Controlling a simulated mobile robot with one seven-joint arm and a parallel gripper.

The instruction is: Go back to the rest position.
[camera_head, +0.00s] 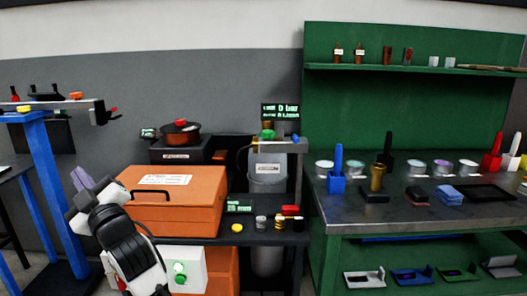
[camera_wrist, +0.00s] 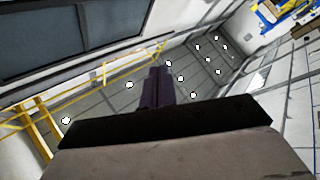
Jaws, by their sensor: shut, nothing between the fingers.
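My gripper (camera_head: 82,179) is at the lower left of the head view, at the end of my white and black arm. It points up and to the left, in front of the left edge of the orange box (camera_head: 175,215). In the wrist view my gripper's dark fingers (camera_wrist: 158,76) are together with nothing between them. They point out over a grey tiled floor (camera_wrist: 110,115) and touch nothing that shows. The tilting positioner cannot be made out for certain.
A blue stand (camera_head: 48,190) with a bar on top is left of my arm. A green workbench (camera_head: 330,240) with several cups and tools fills the right. The wrist view shows yellow railing (camera_wrist: 90,84) and several white dots.

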